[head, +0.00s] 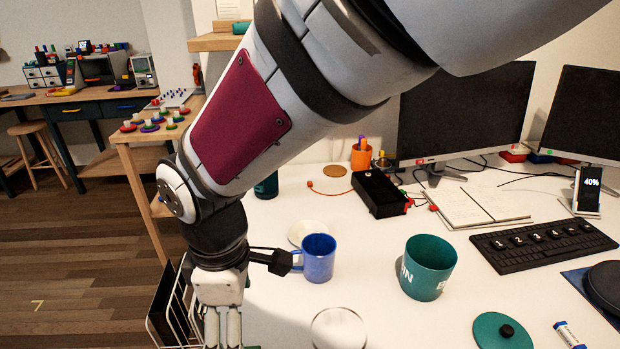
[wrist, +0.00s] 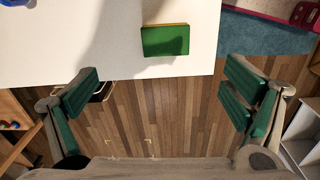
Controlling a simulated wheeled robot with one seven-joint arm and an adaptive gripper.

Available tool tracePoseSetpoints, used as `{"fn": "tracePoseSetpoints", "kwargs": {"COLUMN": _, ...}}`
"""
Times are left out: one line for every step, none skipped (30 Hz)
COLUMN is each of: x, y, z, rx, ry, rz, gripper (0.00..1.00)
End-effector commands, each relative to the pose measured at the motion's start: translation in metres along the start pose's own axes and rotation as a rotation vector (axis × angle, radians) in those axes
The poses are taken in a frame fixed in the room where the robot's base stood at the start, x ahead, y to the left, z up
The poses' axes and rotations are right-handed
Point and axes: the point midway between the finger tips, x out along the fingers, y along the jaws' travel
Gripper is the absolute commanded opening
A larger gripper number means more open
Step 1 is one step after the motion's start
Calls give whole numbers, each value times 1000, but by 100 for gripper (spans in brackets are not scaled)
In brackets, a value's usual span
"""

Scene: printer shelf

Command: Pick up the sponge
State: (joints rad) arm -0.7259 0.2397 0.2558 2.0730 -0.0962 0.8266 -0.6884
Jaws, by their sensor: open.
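The sponge (wrist: 165,41) shows in the wrist view as a green block with a thin yellow edge. It lies on the white table (wrist: 110,62), close to the table's edge. My gripper (wrist: 160,92) is open, its green-padded fingers wide apart with nothing between them. In the wrist view the fingertips are lower in the picture than the sponge, over the wooden floor beyond the table edge. In the head view my gripper (head: 222,328) points down at the bottom left, partly cut off by the frame. I cannot make out the sponge clearly there.
A blue mug (head: 316,260) stands on the table right of my gripper, with a white plate (head: 302,231) behind it. A green pot (head: 428,267), a glass dish (head: 338,328) and a green lid (head: 500,331) are farther right. A wire rack (head: 178,312) is left of my gripper.

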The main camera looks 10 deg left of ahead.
Motion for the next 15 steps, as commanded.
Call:
{"fn": "tracePoseSetpoints", "kwargs": {"x": 9, "y": -3, "z": -8, "rx": -34, "ry": -2, "rz": -9, "gripper": 94}}
{"fn": "tracePoseSetpoints", "kwargs": {"x": 11, "y": -4, "z": -12, "rx": -48, "ry": -2, "rz": -12, "gripper": 94}}
{"fn": "tracePoseSetpoints", "kwargs": {"x": 14, "y": -5, "z": -15, "rx": -61, "ry": -2, "rz": -15, "gripper": 94}}
{"fn": "tracePoseSetpoints", "kwargs": {"x": 17, "y": -6, "z": -16, "rx": -67, "ry": -2, "rz": -16, "gripper": 94}}
{"fn": "tracePoseSetpoints", "kwargs": {"x": 20, "y": -6, "z": -17, "rx": -71, "ry": -2, "rz": -18, "gripper": 94}}
{"fn": "tracePoseSetpoints", "kwargs": {"x": 24, "y": -7, "z": -18, "rx": -74, "ry": -2, "rz": -19, "gripper": 94}}
{"fn": "tracePoseSetpoints", "kwargs": {"x": 29, "y": -7, "z": -17, "rx": -74, "ry": -3, "rz": -19, "gripper": 94}}
{"fn": "tracePoseSetpoints", "kwargs": {"x": 33, "y": -7, "z": -17, "rx": -74, "ry": -3, "rz": -19, "gripper": 94}}
{"fn": "tracePoseSetpoints", "kwargs": {"x": 41, "y": -7, "z": -17, "rx": -73, "ry": -3, "rz": -20, "gripper": 94}}
{"fn": "tracePoseSetpoints", "kwargs": {"x": 47, "y": -8, "z": -16, "rx": -73, "ry": -4, "rz": -20, "gripper": 94}}
{"fn": "tracePoseSetpoints", "kwargs": {"x": 53, "y": -8, "z": -16, "rx": -73, "ry": -3, "rz": -20, "gripper": 94}}
{"fn": "tracePoseSetpoints", "kwargs": {"x": 61, "y": -8, "z": -16, "rx": -72, "ry": -4, "rz": -20, "gripper": 94}}
{"fn": "tracePoseSetpoints", "kwargs": {"x": 67, "y": -8, "z": -16, "rx": -72, "ry": -4, "rz": -20, "gripper": 94}}
{"fn": "tracePoseSetpoints", "kwargs": {"x": 72, "y": -8, "z": -16, "rx": -72, "ry": -4, "rz": -20, "gripper": 94}}
{"fn": "tracePoseSetpoints", "kwargs": {"x": 78, "y": -8, "z": -16, "rx": -71, "ry": -3, "rz": -18, "gripper": 94}}
